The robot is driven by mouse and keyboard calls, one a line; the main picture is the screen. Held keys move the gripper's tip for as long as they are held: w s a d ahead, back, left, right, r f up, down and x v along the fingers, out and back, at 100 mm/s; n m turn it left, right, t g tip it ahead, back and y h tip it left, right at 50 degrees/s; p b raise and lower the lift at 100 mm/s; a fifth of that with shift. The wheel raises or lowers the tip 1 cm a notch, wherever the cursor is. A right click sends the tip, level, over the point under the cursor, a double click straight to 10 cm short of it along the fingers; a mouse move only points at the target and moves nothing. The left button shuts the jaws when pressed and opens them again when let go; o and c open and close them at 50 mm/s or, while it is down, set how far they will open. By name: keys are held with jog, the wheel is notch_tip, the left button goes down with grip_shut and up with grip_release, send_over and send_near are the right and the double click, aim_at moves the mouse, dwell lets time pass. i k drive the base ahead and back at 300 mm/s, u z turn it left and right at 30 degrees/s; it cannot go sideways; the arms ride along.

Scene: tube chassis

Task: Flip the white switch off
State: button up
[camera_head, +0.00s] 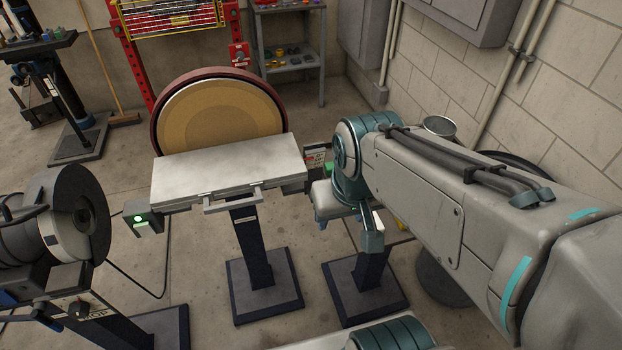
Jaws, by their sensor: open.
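I cannot make out a white switch for certain. A disc sander (222,115) with a flat grey table stands on a dark post near the middle. A small grey control box (143,222) with a lit green lamp is at the left end of its table; a tiny pale part shows beside the lamp. Another labelled box (315,158) is at the table's right end, partly covered by my arm. My gripper (337,220) is partly seen just right of the sander table, below my arm's joint. Its small bluish fingers look apart and empty.
A dark round machine (65,225) stands at the left front. A red frame (134,62) with a yellow rack and a grey shelf (291,67) stand at the back. A block wall (575,105) closes the right side. Bare floor shows left of the sander.

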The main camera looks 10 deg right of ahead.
aim_at(146, 228)
jog(key=u, duration=1.35)
